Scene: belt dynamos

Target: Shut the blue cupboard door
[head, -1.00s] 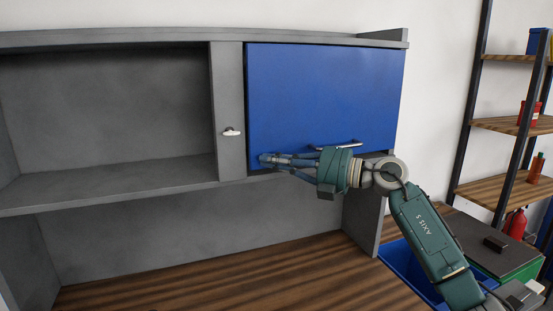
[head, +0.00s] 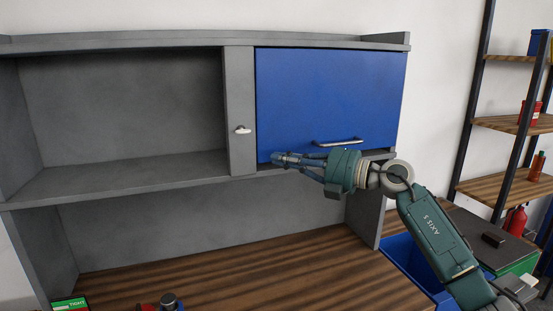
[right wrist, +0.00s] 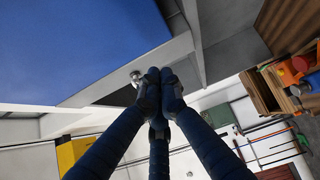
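The blue cupboard door (head: 330,95) covers the right compartment of the grey cupboard (head: 238,80). A silver bar handle (head: 338,141) sits along its lower edge. The door looks shut or nearly so; in the right wrist view a dark wedge shows beside the blue panel (right wrist: 80,45), so a small gap may exist. My right gripper (head: 277,159) is at the door's lower left corner, fingers pointing left and closed together, holding nothing. I cannot tell whether it touches the door. The closed fingertips also show in the right wrist view (right wrist: 160,78). My left gripper is not in view.
A small silver latch (head: 242,129) sits on the grey post left of the door. The left compartment is open and empty. Below is a wooden worktop (head: 260,275) with a green box (head: 70,303). A blue bin (head: 408,262) and shelving (head: 505,125) stand at right.

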